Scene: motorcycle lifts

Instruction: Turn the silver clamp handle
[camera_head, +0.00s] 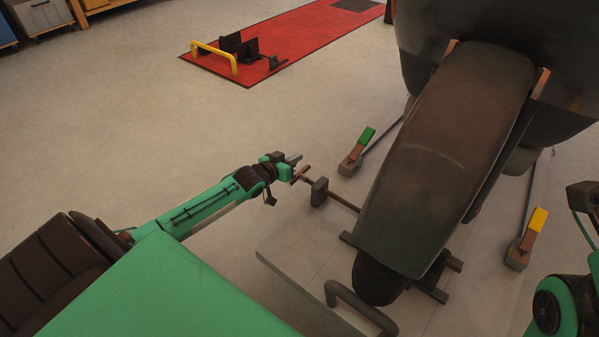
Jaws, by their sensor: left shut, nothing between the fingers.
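The clamp handle (301,174) is a short crossbar at the left end of a thin rod. It looks brownish grey in this light. The rod passes through a dark clamp block (319,192) and runs right towards the motorcycle wheel (440,160). My left gripper (294,159) is shut and empty, right at the upper left of the handle.
The lift plate (300,290) has a curved grey bar (360,308) at its front. A green-tipped lever (357,150) stands left of the wheel and a yellow-tipped lever (526,238) right of it. A red lift (295,40) lies at the back.

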